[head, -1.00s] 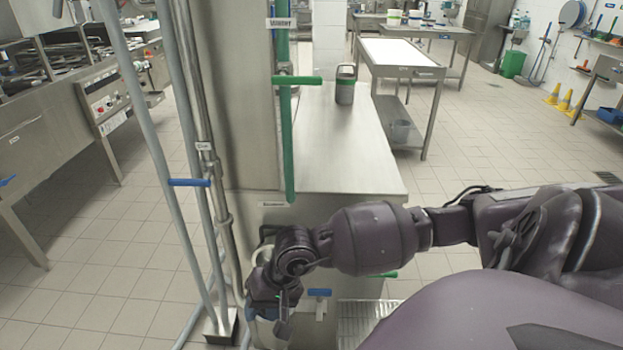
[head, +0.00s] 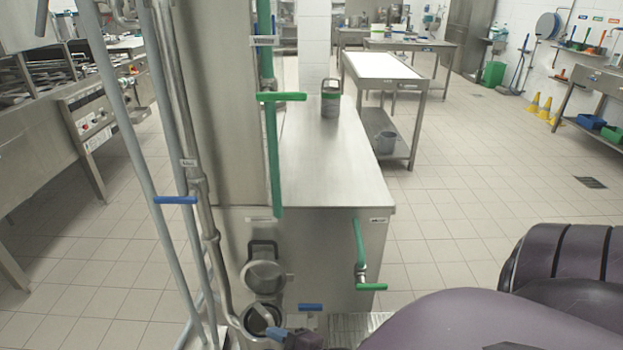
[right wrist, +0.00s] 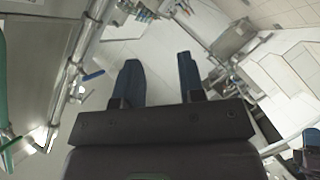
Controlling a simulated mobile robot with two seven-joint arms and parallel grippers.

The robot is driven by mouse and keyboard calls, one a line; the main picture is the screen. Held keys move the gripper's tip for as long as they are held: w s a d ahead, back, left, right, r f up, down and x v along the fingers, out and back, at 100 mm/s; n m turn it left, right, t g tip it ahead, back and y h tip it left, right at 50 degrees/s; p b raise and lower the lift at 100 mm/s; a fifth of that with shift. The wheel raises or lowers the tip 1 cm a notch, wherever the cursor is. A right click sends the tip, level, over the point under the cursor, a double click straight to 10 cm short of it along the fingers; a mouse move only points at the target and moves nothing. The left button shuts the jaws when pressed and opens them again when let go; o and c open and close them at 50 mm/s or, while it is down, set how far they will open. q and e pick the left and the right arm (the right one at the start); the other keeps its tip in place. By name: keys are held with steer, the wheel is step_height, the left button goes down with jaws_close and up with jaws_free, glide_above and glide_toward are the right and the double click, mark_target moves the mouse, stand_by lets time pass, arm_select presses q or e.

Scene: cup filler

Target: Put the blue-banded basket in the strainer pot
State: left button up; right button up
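The strainer pot (head: 248,322) is low on the steel cabinet's front in the head view, a round opening with a dark inside. A round steel lid (head: 264,276) stands open above it. No basket with a clear blue band can be made out; what lies inside the pot is too dark to tell. A small blue part (head: 274,333) at the pot's lower right may be a fingertip or a band. My right gripper (right wrist: 159,62) is open in the right wrist view, with only floor showing between its dark blue fingers.
A green-banded container (head: 330,100) stands on the steel counter (head: 330,165). Green valve handles (head: 371,287) and grey pipes (head: 205,215) stand close by.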

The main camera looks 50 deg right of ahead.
steer(key=s+d+f+m+g+h, duration=0.2)
steer(key=s+f+m+g, duration=0.2)
steer(key=s+f+m, duration=0.3)
steer(key=m, duration=0.3)
steer(key=shift+s+d+f, duration=0.2)
steer(key=shift+d+f, duration=0.05)
steer(key=shift+f, duration=0.1)
stand_by(0.5)
